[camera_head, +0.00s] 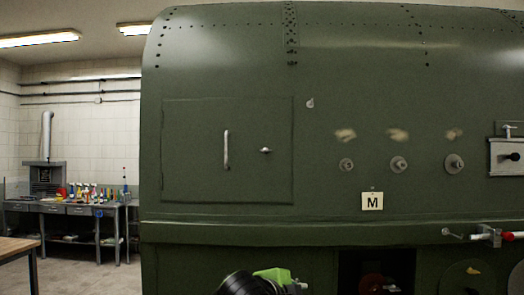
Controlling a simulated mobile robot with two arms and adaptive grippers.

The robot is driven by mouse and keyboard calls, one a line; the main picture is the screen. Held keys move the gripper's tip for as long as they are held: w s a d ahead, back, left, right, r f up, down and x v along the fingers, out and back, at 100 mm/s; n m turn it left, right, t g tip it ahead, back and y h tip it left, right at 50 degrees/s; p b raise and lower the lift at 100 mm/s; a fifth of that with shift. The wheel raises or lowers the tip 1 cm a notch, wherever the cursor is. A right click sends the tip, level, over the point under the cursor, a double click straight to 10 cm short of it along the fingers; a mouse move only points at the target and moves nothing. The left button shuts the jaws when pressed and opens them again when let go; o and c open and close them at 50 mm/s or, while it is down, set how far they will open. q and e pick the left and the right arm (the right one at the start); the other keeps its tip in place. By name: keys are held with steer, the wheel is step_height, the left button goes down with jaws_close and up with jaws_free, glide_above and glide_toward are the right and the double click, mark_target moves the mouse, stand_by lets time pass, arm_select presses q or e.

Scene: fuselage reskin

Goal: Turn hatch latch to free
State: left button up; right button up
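The hatch (190,125) is a square dark green panel, closed, on the left part of the green fuselage side. An upright metal bar handle (227,149) is fixed near its middle. The small hatch latch (266,150) sits right of the handle, inside the hatch's right edge. Its lever looks roughly horizontal; it is too small to tell its exact position. Nothing touches the latch. A black rounded part with a bright green piece shows at the bottom edge below the hatch and seems to be mine. No gripper fingertips are visible.
A ledge (300,232) runs along the fuselage under the hatch. Round metal fittings (398,165) and an M tag (372,201) are right of it. A red and white lever (490,235) sticks out at lower right. A workbench (70,208) with bottles stands far left.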

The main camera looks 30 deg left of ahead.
arm_select(q)
steer(key=s+a+r+m+t+y, duration=0.1)
steer(key=s+a+r+t, duration=0.15)
steer(key=r, duration=0.85)
steer(key=s+a+r+m+t, duration=0.1)
steer(key=a+r, duration=0.3)
steer(key=r, duration=0.7)
steer(key=m+t+y, duration=0.1)
glide_toward(264, 151)
steer(key=w+p, duration=0.4)
steer(key=w, duration=0.1)
steer(key=w+a+p, duration=0.1)
steer(key=w+p, duration=0.1)
steer(key=shift+w+p, duration=0.3)
steer(key=shift+w, duration=0.05)
steer(key=shift+w+f, duration=0.1)
steer(key=shift+w, duration=0.35)
jaws_close()
